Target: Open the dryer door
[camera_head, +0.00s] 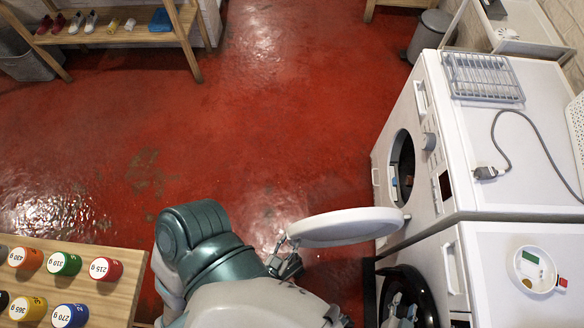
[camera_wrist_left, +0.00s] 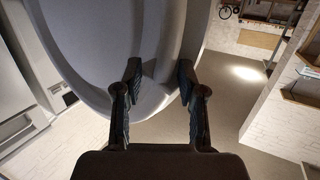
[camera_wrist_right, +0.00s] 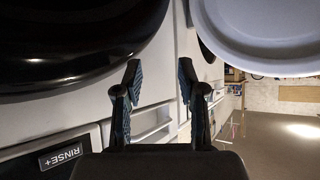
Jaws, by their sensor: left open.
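The dryer (camera_head: 480,120) is the far white machine at the right in the head view. Its round white door (camera_head: 345,228) stands swung out from the front, and the round opening (camera_head: 402,165) is uncovered. My left gripper (camera_head: 285,258) is at the door's outer edge. In the left wrist view, the open fingers (camera_wrist_left: 159,78) have the door's pale rim (camera_wrist_left: 95,60) close in front; contact is unclear. In the right wrist view, my right gripper (camera_wrist_right: 160,78) is open and empty before a machine front, with the white door (camera_wrist_right: 270,35) at upper right.
A nearer white machine (camera_head: 510,260) with a dark round door (camera_head: 405,295) stands beside the dryer. A wooden table (camera_head: 60,255) with several labelled cans is at lower left. A wooden shelf (camera_head: 110,35) stands at upper left. The red floor (camera_head: 250,120) between is clear.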

